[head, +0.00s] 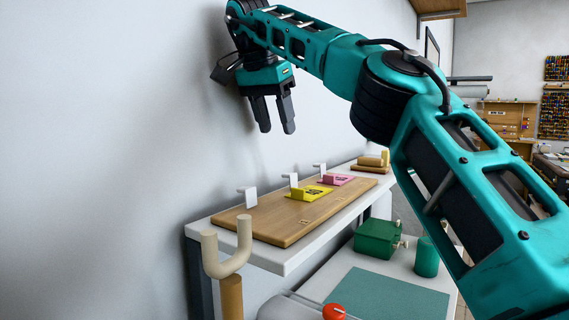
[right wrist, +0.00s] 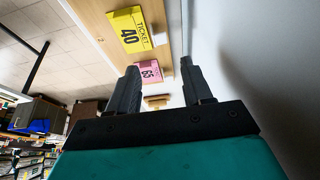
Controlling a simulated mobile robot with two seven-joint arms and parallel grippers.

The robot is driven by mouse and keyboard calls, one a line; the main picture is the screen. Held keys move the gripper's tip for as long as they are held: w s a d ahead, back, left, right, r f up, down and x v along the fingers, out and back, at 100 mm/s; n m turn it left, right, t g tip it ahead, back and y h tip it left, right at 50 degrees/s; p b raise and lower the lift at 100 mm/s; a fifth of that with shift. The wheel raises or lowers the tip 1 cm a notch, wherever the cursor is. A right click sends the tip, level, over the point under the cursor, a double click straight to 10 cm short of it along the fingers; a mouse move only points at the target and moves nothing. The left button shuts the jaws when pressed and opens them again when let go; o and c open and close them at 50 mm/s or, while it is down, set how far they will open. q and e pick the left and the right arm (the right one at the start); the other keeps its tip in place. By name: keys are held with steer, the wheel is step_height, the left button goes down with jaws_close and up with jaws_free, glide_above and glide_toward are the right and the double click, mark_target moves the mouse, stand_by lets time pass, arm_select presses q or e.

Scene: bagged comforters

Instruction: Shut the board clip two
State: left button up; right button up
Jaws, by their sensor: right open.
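A wooden board (head: 265,222) lies on a white shelf and carries three white clips in a row. The near clip (head: 249,198), the middle clip (head: 293,182) and the far clip (head: 320,168) each show an upright white plate. A yellow ticket (head: 309,194) lies beside the middle clip, and a pink ticket (head: 338,180) lies beside the far one. Both the yellow ticket (right wrist: 129,29) and the pink ticket (right wrist: 148,73) show in the right wrist view. My right gripper (head: 277,130) is open and empty, pointing down well above the board near the wall. My left gripper is not in view.
A cream forked holder (head: 228,265) stands at the shelf's near end. Wooden blocks (head: 371,161) sit at its far end. Below are a green box (head: 377,239), a green cylinder (head: 426,256) and a teal mat (head: 388,300). The wall (head: 110,150) is close on the left.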

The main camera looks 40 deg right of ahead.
mark_target(286, 174)
steer(key=x, duration=0.9)
steer(key=shift+w+d, duration=0.1)
steer(key=shift+d+f, duration=0.1)
steer(key=shift+f, duration=0.25)
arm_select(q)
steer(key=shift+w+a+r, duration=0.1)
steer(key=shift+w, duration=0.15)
